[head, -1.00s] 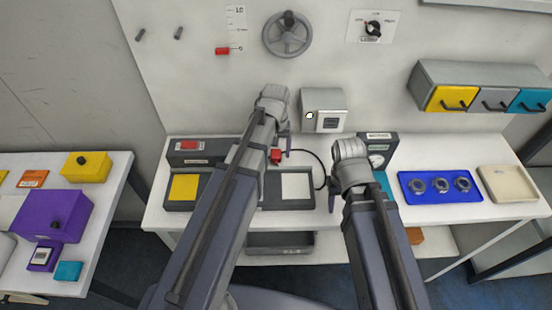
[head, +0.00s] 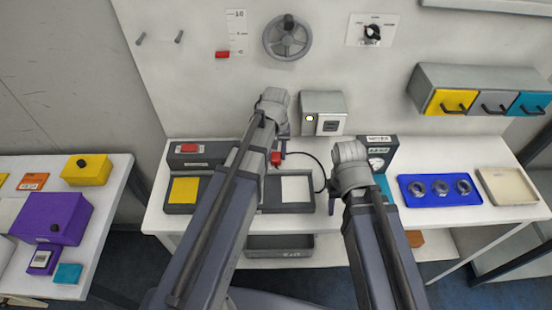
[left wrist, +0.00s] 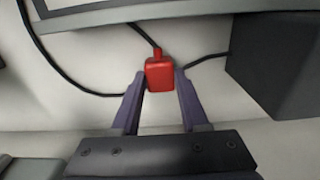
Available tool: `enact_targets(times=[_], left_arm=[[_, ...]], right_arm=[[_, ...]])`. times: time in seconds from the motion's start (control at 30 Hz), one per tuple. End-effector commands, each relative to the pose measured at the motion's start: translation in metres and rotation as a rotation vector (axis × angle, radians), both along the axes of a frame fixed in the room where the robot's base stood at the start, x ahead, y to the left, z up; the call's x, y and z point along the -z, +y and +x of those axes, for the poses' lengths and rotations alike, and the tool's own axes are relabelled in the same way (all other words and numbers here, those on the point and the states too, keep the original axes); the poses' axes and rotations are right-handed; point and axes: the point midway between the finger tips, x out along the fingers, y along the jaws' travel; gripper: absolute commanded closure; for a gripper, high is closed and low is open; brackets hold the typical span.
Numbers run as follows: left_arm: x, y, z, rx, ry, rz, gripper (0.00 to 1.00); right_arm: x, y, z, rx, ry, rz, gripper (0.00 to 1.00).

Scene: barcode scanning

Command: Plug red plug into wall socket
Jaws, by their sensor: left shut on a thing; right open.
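The red plug (head: 276,158) is held low in front of the wall panel. Its black cord (head: 318,165) loops off to the right. The grey wall socket box (head: 323,114), with a dark socket face (head: 329,124), is on the panel above and right of the plug, apart from it. My left gripper (left wrist: 160,78) is shut on the red plug, one finger on each side in the left wrist view; the arm partly hides it in the head view. My right gripper (head: 332,198) is open and empty over the table, mostly hidden behind its arm.
The white table (head: 350,215) carries a grey tray (head: 262,207) with yellow and white pads, a gauge box (head: 377,152) and a blue tray (head: 412,194) with rings. A handwheel (head: 287,37) is on the panel above. A dark box (left wrist: 270,62) is right of the plug in the left wrist view.

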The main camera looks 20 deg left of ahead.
Motion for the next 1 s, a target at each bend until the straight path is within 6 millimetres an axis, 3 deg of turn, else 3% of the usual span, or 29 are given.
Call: enact_targets(times=[0.27, 0.47, 1.0], left_arm=[[-0.002, 0.0, 0.0, 0.0, 0.0, 0.0, 1.0], [-0.016, 0.0, 0.0, 0.0, 0.0, 0.0, 1.0], [-0.092, 0.0, 0.0, 0.0, 0.0, 0.0, 1.0]], right_arm=[[-0.002, 0.0, 0.0, 0.0, 0.0, 0.0, 0.5], [-0.016, 0.0, 0.0, 0.0, 0.0, 0.0, 0.5], [-0.092, 0.0, 0.0, -0.002, 0.0, 0.0, 0.5]])
